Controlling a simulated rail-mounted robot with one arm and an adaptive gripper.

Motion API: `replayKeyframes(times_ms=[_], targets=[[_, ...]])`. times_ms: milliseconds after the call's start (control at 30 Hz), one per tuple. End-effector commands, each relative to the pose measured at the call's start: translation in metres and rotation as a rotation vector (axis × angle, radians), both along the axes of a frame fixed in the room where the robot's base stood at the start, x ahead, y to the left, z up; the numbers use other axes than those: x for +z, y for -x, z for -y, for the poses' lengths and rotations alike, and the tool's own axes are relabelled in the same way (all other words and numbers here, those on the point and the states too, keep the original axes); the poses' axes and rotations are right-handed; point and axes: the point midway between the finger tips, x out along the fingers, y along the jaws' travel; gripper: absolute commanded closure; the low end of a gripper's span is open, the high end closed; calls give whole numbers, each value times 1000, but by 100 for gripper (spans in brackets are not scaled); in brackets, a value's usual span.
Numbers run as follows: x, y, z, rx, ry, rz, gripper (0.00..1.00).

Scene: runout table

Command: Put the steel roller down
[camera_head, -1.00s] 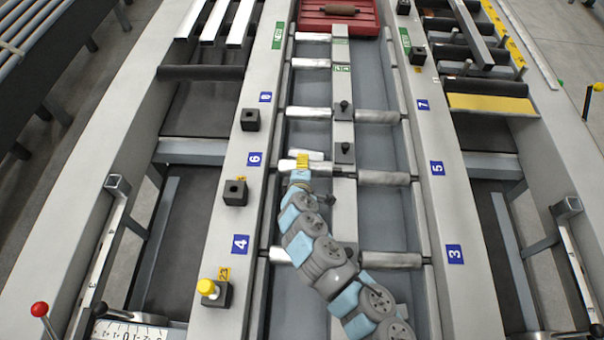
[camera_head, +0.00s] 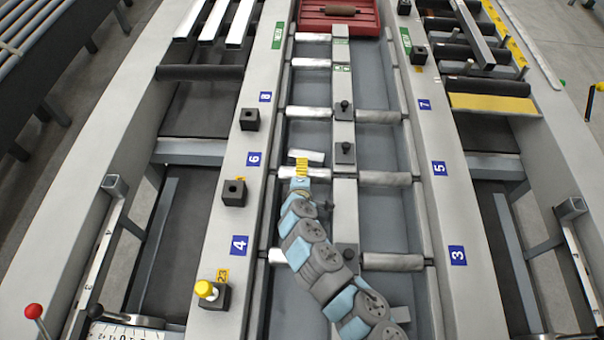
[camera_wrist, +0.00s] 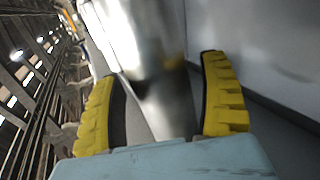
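The steel roller (camera_head: 306,156) is a short, shiny cylinder in the left lane of the runout table, slightly tilted in the head view, beside the number 6 label. It appears just beyond the yellow fingers of my gripper (camera_head: 301,168). In the wrist view, a blurred steel cylinder (camera_wrist: 145,45) runs between the two spread fingers of my gripper (camera_wrist: 163,105), with a gap visible on the left side. The fingers look open around it, not pressed on it. What the roller rests on is not clear.
A fixed roller (camera_head: 385,178) crosses the right lane at the same row. The centre rail (camera_head: 344,210) carries black blocks (camera_head: 345,152). Black blocks (camera_head: 234,193) line the left beam.

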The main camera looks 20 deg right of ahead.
Motion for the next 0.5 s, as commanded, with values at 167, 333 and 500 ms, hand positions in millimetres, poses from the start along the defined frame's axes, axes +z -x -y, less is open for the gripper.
replayKeyframes(times_ms=[167,333,500], targets=[[0,0,0,-1,0,-1,22],[3,0,0,0,0,0,22],[10,6,-1,0,1,-1,22]])
